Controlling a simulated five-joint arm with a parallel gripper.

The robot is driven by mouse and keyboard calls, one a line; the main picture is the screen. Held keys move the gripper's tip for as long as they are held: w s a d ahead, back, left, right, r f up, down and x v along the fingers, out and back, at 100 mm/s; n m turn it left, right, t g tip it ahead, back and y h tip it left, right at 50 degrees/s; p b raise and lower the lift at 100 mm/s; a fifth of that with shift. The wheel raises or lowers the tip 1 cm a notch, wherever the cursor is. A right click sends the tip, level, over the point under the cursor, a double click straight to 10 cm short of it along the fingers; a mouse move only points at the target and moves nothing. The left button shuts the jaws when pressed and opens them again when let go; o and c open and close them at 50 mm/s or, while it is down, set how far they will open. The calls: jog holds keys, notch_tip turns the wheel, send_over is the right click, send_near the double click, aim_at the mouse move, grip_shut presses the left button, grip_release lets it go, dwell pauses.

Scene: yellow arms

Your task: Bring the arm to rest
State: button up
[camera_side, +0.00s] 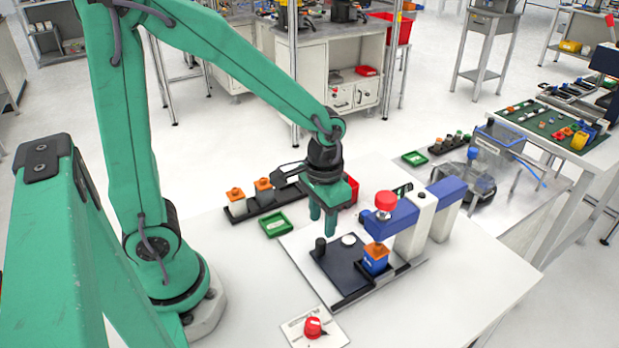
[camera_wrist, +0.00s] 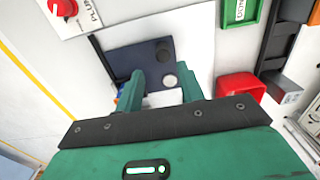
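My green arm stands on the white table (camera_side: 465,300) in the side view and reaches right. My gripper (camera_side: 323,224) points down above the back part of a dark plate (camera_side: 340,275). It also shows in the wrist view (camera_wrist: 160,82), where its two fingers are apart with nothing held between them. A blue block with an orange top (camera_side: 376,257) sits at the plate's right side.
A blue and white press-like device with a red knob (camera_side: 385,200) stands close right of my gripper. A green tray (camera_side: 276,224), a black rack of orange-capped containers (camera_side: 264,206) and a red bin (camera_wrist: 240,87) are nearby. A red button (camera_side: 313,327) is in front. The table's front right is clear.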

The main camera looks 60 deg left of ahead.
jog(key=shift+r, duration=0.1)
jog(key=shift+s+a+r, duration=0.1)
jog(key=shift+a+r, duration=0.05)
jog(key=shift+r, duration=0.4)
jog(key=s+a+r+t, duration=0.2)
jog(key=s+r, duration=0.1)
jog(key=r, duration=0.3)
jog(key=s+a+r+t, duration=0.1)
jog(key=s+r+t, duration=0.2)
jog(key=r, duration=0.4)
jog(key=shift+s+a+t, duration=0.3)
jog(key=shift+s+a, duration=0.05)
jog(key=shift+s, duration=0.3)
jog(key=shift+c, duration=0.5)
